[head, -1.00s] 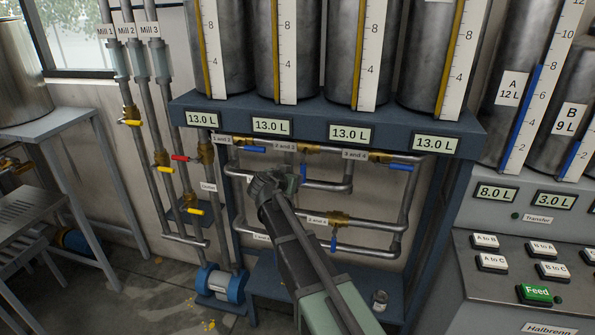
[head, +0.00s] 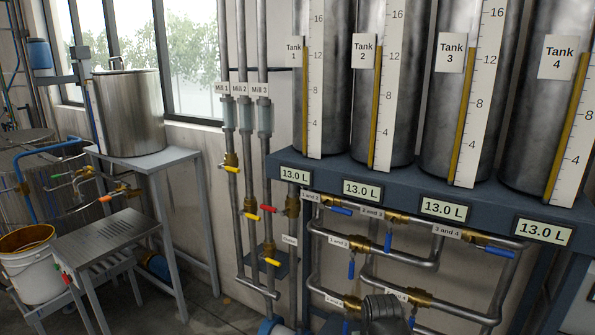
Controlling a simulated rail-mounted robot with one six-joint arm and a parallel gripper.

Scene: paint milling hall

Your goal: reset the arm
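The dark end of my arm, with my gripper (head: 388,312), shows at the bottom edge of the head view, right of centre. It is in front of the lower pipes under the tanks. The fingers cannot be made out, so I cannot tell whether they are open or shut, or whether they touch a valve. The rest of the arm is below the picture.
Tank 1 (head: 323,120), Tank 2 (head: 381,110), Tank 3 (head: 439,125) and Tank 4 (head: 520,135) stand on a blue shelf (head: 405,188), each display reading 13.0 L. Blue-handled valves sit below. At left are a steel pot (head: 130,112), a metal table (head: 105,240) and a white bucket (head: 32,275).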

